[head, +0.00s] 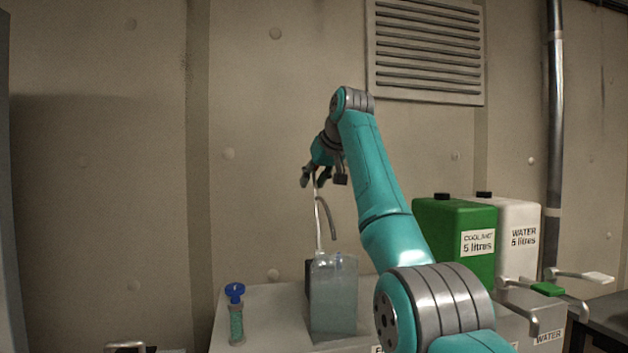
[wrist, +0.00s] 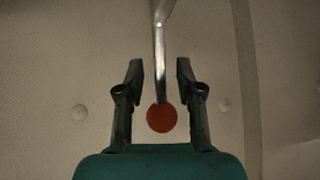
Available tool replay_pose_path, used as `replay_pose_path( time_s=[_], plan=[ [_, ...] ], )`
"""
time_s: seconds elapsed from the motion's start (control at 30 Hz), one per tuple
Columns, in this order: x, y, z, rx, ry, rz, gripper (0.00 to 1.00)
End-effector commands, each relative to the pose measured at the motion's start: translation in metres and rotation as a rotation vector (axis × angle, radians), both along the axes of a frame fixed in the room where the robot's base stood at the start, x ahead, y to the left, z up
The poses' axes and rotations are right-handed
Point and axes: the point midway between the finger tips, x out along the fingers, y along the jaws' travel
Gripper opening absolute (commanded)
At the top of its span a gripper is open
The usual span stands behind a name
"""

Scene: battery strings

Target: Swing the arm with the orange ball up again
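In the wrist view the orange ball (wrist: 161,117) shows at the end of a grey metal arm (wrist: 160,60), between the two fingers of my gripper (wrist: 159,75). The fingers are apart, with a clear gap on each side of the arm and the ball, and touch neither. In the head view my gripper (head: 317,180) is high, at the top of a thin pale rod (head: 319,220) that rises from the clear container of bluish liquid. I cannot make out the ball in the head view.
The clear container (head: 334,300) stands on a grey cabinet (head: 270,310), with a blue-topped tube (head: 236,312) to its left. A green coolant can (head: 455,235) and a white water can (head: 520,225) stand right. A vented panel (head: 425,50) hangs behind.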

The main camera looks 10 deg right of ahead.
Motion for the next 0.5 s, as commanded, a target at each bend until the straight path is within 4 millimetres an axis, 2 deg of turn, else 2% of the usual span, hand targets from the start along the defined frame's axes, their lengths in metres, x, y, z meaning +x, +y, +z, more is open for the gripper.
replay_pose_path(
  time_s=[0.17,0.5],
  plan=[
    [-0.007,-0.002,0.008,0.0,-0.002,-0.001,0.36],
    [-0.053,-0.013,0.052,0.0,-0.005,-0.001,0.36]
  ],
)
